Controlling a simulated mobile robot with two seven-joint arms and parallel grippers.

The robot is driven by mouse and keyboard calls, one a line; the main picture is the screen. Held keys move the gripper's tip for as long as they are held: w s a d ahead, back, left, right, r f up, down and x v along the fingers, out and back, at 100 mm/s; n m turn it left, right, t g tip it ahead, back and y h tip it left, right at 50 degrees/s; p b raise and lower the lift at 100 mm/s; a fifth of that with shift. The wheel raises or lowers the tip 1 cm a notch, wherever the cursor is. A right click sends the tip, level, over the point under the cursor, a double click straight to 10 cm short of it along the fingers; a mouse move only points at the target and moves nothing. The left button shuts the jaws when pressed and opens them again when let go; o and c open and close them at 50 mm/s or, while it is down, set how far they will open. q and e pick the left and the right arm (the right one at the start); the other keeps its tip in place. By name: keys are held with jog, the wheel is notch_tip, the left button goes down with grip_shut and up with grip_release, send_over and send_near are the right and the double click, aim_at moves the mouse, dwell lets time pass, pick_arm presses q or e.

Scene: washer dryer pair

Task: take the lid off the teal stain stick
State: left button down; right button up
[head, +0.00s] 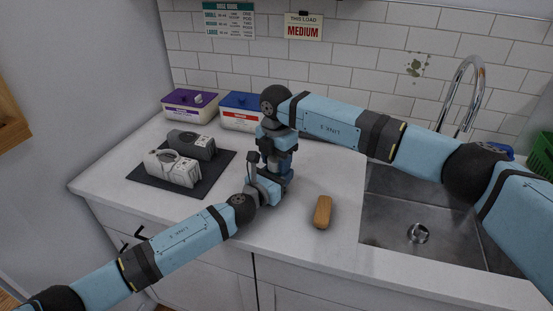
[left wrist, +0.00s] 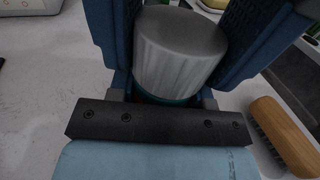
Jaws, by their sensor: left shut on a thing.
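The teal stain stick (left wrist: 165,98) stands upright in the left wrist view; only a narrow teal band of its body shows under its ribbed grey lid (left wrist: 180,55). My left gripper (head: 277,184) reaches in low from the left and is shut on the stick's body below the lid. My right gripper (head: 275,164) points down from above, over the left one. Its blue fingers flank the lid in the left wrist view; I cannot tell whether they press on it. In the head view both grippers hide the stick.
A wooden brush (head: 322,212) lies right of the grippers, before the sink (head: 400,240) and tap (head: 466,85). A purple-lidded box (head: 190,101) and a blue-lidded box (head: 238,118) stand behind.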

jog(key=n, duration=0.7)
jog(key=o, duration=1)
jog(key=shift+r, duration=0.1)
